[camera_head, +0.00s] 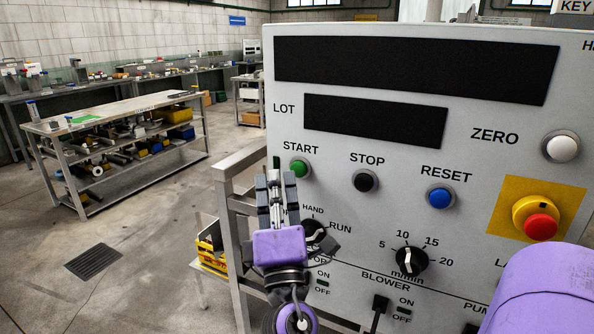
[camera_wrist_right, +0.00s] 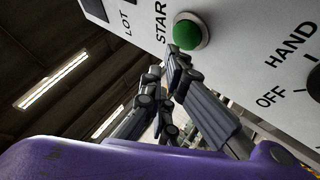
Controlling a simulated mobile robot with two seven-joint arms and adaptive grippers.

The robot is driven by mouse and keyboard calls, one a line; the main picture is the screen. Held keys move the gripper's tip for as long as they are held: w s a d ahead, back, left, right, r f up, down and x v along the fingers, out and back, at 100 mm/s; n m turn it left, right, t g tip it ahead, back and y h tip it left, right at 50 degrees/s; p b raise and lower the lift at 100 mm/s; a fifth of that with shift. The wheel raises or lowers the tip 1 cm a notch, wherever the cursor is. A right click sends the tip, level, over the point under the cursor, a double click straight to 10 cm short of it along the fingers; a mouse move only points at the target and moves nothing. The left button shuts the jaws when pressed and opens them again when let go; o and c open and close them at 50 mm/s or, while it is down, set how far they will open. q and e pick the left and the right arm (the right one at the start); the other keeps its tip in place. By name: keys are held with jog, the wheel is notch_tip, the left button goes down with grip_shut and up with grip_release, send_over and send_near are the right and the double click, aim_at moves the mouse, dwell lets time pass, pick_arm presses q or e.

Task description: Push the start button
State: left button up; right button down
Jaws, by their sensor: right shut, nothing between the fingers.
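The green START button (camera_head: 299,168) is on the grey control panel (camera_head: 450,130), under the START label, at the panel's left edge. My right gripper (camera_head: 276,176) is shut and empty, pointing up just left of and below the button. In the right wrist view the green button (camera_wrist_right: 188,31) shows whole, with the shut fingertips (camera_wrist_right: 172,60) just below it. A small gap seems to show there, but I cannot tell for sure whether they touch. My left gripper is not in view.
The black STOP button (camera_head: 365,181), blue RESET button (camera_head: 440,197) and red emergency stop (camera_head: 540,227) sit to the right. A HAND/RUN selector (camera_head: 313,231) is partly behind my gripper. A metal frame (camera_head: 232,205) stands left of the panel; a workbench (camera_head: 120,108) is farther back.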

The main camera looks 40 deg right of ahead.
jog(key=shift+d, duration=0.1)
dwell(0.6)
jog(key=shift+w+d, duration=0.15)
jog(key=shift+d, duration=0.15)
jog(key=shift+w+d, duration=0.2)
jog(key=shift+d, duration=0.25)
dwell(0.8)
jog(key=shift+a, duration=0.1)
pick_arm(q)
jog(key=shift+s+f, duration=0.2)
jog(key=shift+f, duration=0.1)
pick_arm(e)
jog(key=shift+s+a, duration=0.4)
jog(key=shift+a, duration=0.35)
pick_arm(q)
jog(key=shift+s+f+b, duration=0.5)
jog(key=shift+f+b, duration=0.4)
pick_arm(e)
jog(key=shift+s+a, duration=0.3)
jog(key=shift+a, duration=0.45)
jog(key=shift+s+a, duration=0.35)
jog(key=shift+a, duration=0.45)
jog(key=shift+s+a, duration=0.3)
jog(key=shift+a, duration=0.45)
